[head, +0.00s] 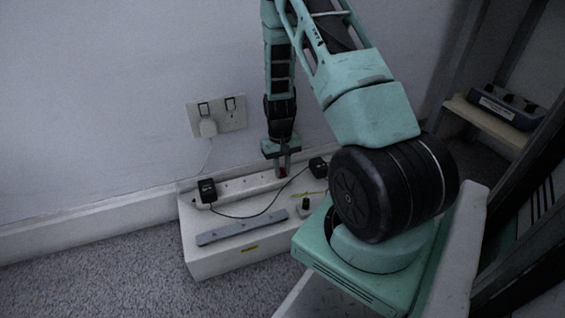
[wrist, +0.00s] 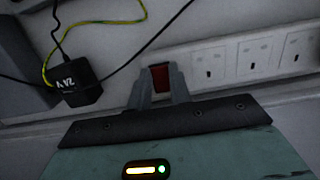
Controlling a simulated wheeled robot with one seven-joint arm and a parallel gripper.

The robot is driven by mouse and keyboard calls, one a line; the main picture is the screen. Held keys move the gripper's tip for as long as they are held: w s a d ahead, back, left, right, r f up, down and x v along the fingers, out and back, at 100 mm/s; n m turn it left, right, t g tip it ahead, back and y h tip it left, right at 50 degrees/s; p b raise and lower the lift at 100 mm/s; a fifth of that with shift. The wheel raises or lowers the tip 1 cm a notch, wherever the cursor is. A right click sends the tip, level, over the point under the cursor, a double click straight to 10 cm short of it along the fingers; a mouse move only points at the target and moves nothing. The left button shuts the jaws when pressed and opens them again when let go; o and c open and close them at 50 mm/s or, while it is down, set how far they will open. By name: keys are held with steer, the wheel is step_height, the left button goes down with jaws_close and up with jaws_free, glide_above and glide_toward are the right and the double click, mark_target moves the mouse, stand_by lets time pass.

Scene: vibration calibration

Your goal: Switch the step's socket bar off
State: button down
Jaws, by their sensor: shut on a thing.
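The white socket bar (head: 236,188) lies along the back of the white step (head: 218,262), against the wall. In the wrist view the bar (wrist: 222,60) shows several empty outlets to the right of a dark red rocker switch (wrist: 160,76). My gripper (head: 281,172) points down at the bar's right part. In the wrist view the gripper's (wrist: 159,86) two grey fingers are on either side of the red switch and shut on it. The fingers hide the switch's edges, and I cannot tell which way the rocker is tilted.
A black adapter (head: 207,190) is at the bar's left end; another (head: 318,167) is right of my gripper. Black and yellow-green cables cross the step. A grey metal strip (head: 242,229) lies in front. A wall socket (head: 217,115) holds a white plug (head: 208,127).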

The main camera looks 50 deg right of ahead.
steer(key=c, duration=1.3)
jaws_free()
steer(key=r+p, duration=0.3)
steer(key=r, duration=0.2)
steer(key=w+r+p, duration=0.1)
steer(key=r+p, duration=0.2)
steer(key=r, duration=0.3)
steer(key=w+d+r+p, duration=0.1)
steer(key=r+p, duration=0.3)
steer(key=r, duration=0.2)
steer(key=shift+d+r, duration=0.1)
steer(key=shift+r, duration=0.05)
